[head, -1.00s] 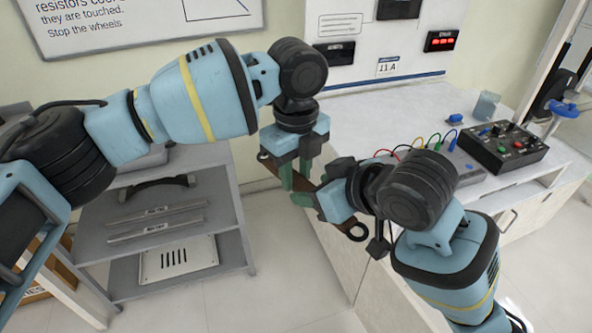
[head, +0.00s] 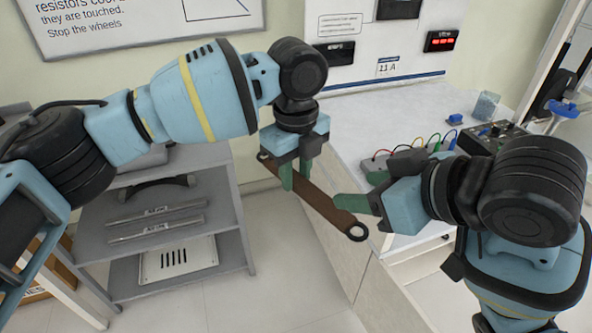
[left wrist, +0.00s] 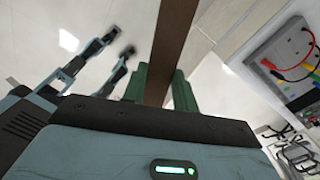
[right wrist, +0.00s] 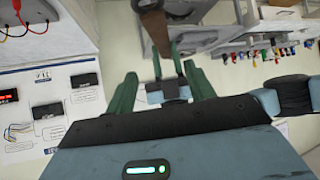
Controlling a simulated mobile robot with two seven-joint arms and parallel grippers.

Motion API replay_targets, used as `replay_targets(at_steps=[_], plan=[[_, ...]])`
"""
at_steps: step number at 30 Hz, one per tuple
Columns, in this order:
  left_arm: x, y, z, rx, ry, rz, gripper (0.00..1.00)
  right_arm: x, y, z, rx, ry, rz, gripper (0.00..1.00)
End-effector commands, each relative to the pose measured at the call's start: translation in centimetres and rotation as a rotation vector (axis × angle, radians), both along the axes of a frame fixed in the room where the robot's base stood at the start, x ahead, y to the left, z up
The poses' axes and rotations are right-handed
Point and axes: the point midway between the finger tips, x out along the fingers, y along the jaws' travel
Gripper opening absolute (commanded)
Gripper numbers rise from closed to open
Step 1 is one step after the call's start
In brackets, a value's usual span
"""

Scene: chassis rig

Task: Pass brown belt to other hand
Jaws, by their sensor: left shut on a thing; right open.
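The brown belt (head: 325,205) is a flat strip with a dark ring at each end, hanging slanted in the air in the head view. My left gripper (head: 296,180) is shut on it near its upper left end. In the left wrist view the belt (left wrist: 165,50) runs between the green fingers (left wrist: 160,88). My right gripper (head: 352,190) is open and lies just right of the belt's lower part; the head view does not settle whether they touch. In the right wrist view its fingers (right wrist: 160,95) are apart with nothing between them, and the belt (right wrist: 153,25) shows beyond them.
A white bench (head: 350,135) at the right back carries a black control box (head: 490,137), a grey unit with coloured leads (head: 405,158) and a small clear container (head: 486,105). A grey shelf rack (head: 150,230) stands at the left. Open floor lies below the belt.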

Motion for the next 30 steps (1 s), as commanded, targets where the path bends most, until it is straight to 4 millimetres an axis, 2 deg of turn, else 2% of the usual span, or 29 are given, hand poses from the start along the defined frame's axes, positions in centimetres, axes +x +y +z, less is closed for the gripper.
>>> replay_targets(at_steps=[5, 9, 13, 17, 23, 26, 30], plan=[[0.0, 0.0, 0.0, 0.0, 0.0, 0.0, 0.04, 1.6, -2.5, -3.2, 0.001, 0.033, -0.083, 0.54], [0.0, 0.0, 0.0, 0.0, 0.0, 0.0, 0.04, 3.1, -6.0, -7.7, -0.019, 0.065, -0.185, 0.54], [0.0, 0.0, 0.0, 0.0, 0.0, 0.0, 0.04, 3.9, -5.5, -13.0, 0.066, 0.101, -0.234, 0.54], [0.0, 0.0, 0.0, 0.0, 0.0, 0.0, 0.04, 3.8, -5.9, -18.6, 0.112, 0.123, -0.3, 0.54], [0.0, 0.0, 0.0, 0.0, 0.0, 0.0, 0.04, 1.2, -7.1, -27.5, 0.131, 0.143, -0.396, 0.54], [0.0, 0.0, 0.0, -0.001, -0.001, 0.0, 0.04, -1.0, -7.8, -31.5, 0.12, 0.146, -0.436, 0.54], [0.0, 0.0, 0.0, 0.0, 0.0, 0.0, 0.04, -5.1, -8.7, -36.5, 0.091, 0.15, -0.477, 0.54]])
